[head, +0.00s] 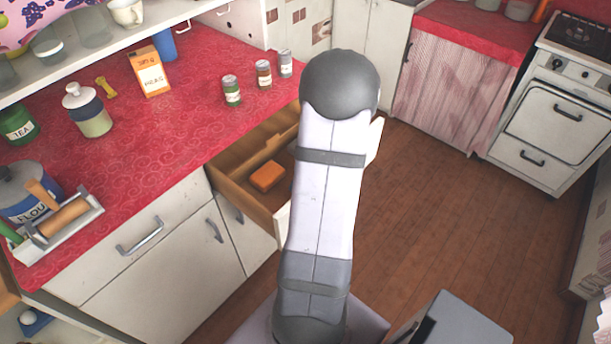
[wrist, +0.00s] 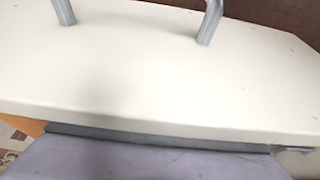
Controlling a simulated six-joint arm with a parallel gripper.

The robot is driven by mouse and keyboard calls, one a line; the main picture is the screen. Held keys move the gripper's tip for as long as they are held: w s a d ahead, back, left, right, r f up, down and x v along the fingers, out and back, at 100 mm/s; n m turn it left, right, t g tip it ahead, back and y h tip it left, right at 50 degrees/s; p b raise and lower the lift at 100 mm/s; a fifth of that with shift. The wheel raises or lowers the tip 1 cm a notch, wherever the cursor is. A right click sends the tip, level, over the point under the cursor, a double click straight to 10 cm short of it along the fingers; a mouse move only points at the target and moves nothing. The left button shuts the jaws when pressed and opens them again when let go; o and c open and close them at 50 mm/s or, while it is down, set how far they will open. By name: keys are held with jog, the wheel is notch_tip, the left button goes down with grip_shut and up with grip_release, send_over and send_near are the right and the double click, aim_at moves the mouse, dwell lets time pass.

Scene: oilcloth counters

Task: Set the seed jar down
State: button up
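Several jars stand on the red counter in the head view, and I cannot read which is the seed jar. Three small labelled jars stand near the counter's far edge: a green one (head: 231,91), a brown one (head: 264,75) and a grey one (head: 285,64). A larger jar with a white lid (head: 90,112) stands further left. My arm reaches away over the open drawer's right side. My gripper is hidden behind it. The wrist view shows a cream panel (wrist: 150,75) with metal handle posts (wrist: 209,22), but no fingertips or jar.
The open wooden drawer (head: 235,171) holds an orange block (head: 268,176). The red counter (head: 150,130) is bare in its middle. An orange carton (head: 150,72), a green tea jar (head: 18,126), a flour canister (head: 28,192) and a tray with a rolling pin (head: 70,235) stand around it.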

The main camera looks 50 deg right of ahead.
jog(key=shift+r, duration=0.1)
jog(key=shift+s+r, duration=0.1)
jog(key=shift+r, duration=0.25)
jog(key=v, duration=1.1)
jog(key=shift+r, duration=0.15)
jog(key=shift+s, duration=0.1)
jog(key=w+a+g+y+p, duration=0.15)
jog(key=w+a, duration=0.25)
jog(key=a, duration=0.7)
jog(key=s+a+g+p, duration=0.1)
jog(key=s+a+p, duration=0.1)
jog(key=a, duration=0.8)
jog(key=s+a+r+g+h+p, duration=0.1)
jog(key=s+a+g+p, duration=0.1)
jog(key=a, duration=0.9)
jog(key=shift+s+r, duration=0.25)
jog(key=shift+s, duration=0.65)
